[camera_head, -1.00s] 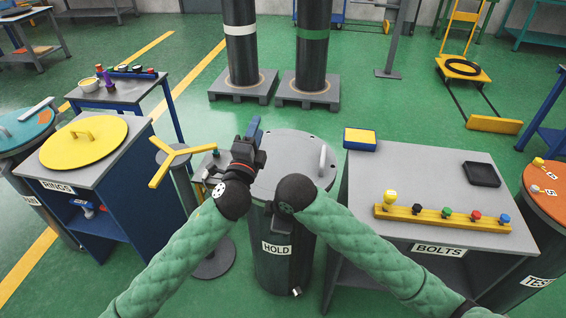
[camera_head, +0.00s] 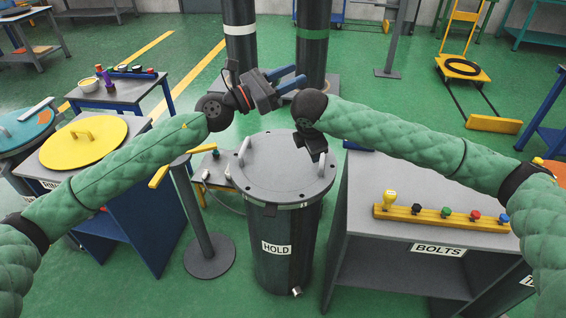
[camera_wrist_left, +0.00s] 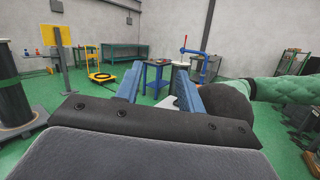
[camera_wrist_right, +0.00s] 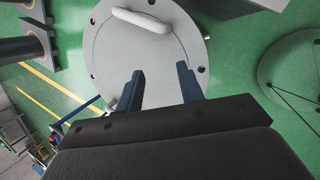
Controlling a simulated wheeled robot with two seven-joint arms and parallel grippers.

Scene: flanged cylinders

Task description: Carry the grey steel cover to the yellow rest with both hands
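The grey steel cover (camera_head: 283,178) lies flat on top of the dark cylinder labelled HOLD (camera_head: 284,235). It has a pale handle at the left (camera_head: 243,150) and one at the right (camera_head: 321,165). The right wrist view shows the cover (camera_wrist_right: 105,50) and one handle (camera_wrist_right: 142,20). My left gripper (camera_head: 291,80) is open and empty, raised beyond the cover's far edge. My right gripper (camera_head: 316,153) is open and empty above the cover's far right part; its fingers (camera_wrist_right: 160,70) are apart. The three-armed yellow rest (camera_head: 203,149) stands left of the cylinder, partly hidden by my left arm.
A bench labelled BOLTS (camera_head: 440,180) with a yellow strip of knobs (camera_head: 442,216) stands close on the right. A cabinet with a yellow lid (camera_head: 80,143) stands at the left. Two tall dark columns (camera_head: 240,50) stand behind. Green floor lies between.

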